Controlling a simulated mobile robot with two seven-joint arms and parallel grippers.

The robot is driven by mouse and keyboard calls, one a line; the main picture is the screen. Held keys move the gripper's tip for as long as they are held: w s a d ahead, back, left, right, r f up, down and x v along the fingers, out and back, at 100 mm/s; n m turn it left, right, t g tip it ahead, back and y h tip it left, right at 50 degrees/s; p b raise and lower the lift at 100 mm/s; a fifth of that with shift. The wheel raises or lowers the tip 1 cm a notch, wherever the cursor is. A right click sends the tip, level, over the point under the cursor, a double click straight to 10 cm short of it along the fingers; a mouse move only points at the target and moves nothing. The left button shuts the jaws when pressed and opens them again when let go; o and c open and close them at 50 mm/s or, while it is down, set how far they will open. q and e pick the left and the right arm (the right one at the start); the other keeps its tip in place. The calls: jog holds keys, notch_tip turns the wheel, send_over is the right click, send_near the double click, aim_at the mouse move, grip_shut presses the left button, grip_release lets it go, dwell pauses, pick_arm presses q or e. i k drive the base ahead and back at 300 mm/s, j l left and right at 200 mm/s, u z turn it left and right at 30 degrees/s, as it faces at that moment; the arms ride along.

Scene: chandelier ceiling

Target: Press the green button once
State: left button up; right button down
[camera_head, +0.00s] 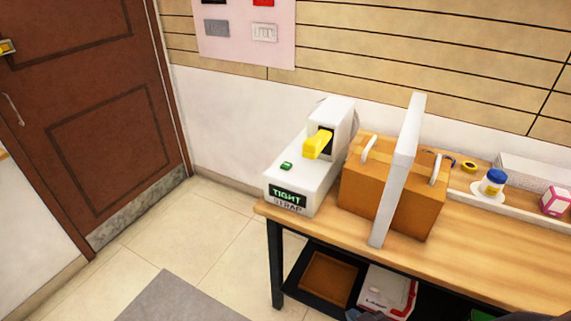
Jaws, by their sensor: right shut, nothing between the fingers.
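The green button (286,166) is a small raised piece on the sloping top of a white machine (312,181) labelled "TIGHT STRAP". The machine stands at the left end of the wooden table, with a yellow lever (318,145) on its upper part. Nothing covers the button. My left gripper is not in view.
An orange-brown box (428,207) with white handles stands right of the machine, and a tall white band (398,175) rises past it. A blue-capped jar (494,180) and a pink box (555,201) stand farther right. A brown door (100,100) is at left.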

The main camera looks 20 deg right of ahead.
aim_at(287, 165)
jog(key=i+j+z, duration=0.1)
jog(key=z, duration=0.75)
jog(key=i+j+z, duration=0.2)
jog(key=j+z, duration=0.2)
jog(key=i+j+z, duration=0.2)
jog(key=j, duration=0.2)
jog(key=j+z, duration=0.15)
jog(key=j, duration=0.3)
jog(key=i+j+z, duration=0.15)
jog(key=j, duration=0.25)
jog(key=i+j, duration=0.1)
jog(key=j, duration=1.15)
jog(key=i+j, duration=0.15)
jog(key=j, duration=0.5)
jog(key=z, duration=0.05)
